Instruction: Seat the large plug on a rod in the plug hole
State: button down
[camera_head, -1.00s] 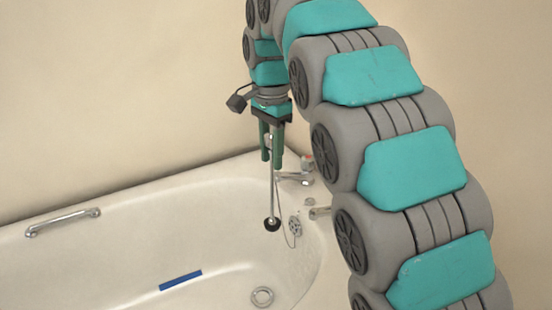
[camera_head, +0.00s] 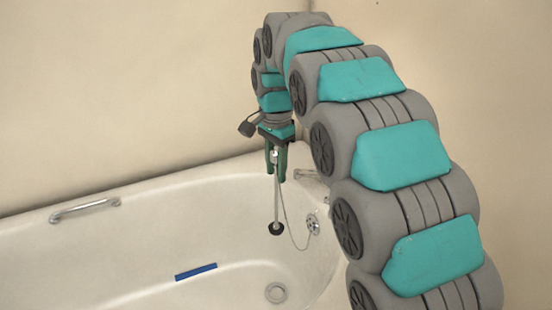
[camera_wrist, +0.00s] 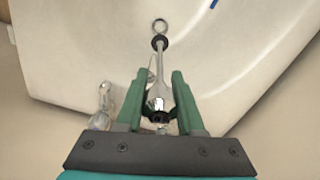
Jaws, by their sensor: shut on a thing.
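The large plug (camera_head: 276,229) is a dark disc on the lower end of a thin metal rod (camera_head: 277,203). My gripper (camera_head: 275,180) is shut on the upper part of the rod, which hangs nearly upright, plug down. The plug hole (camera_head: 275,292) is a metal ring in the bath floor. In the head view the plug is above it, with a clear gap. In the wrist view, the rod runs between my fingers (camera_wrist: 158,75), and the plug (camera_wrist: 159,43) appears just below the plug hole ring (camera_wrist: 160,27), close to it and nearly in line.
A chain (camera_head: 292,235) hangs in a loop from the rod towards the round overflow (camera_head: 313,224) on the bath wall. Taps (camera_head: 306,175) stand on the rim behind my gripper. A blue strip (camera_head: 196,272) lies left of the hole. A grab handle (camera_head: 85,210) is on the far rim.

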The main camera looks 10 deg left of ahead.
notch_tip(320, 180, down, 29)
jog(key=b, duration=0.8)
dwell(0.9)
jog(key=shift+r, duration=0.15)
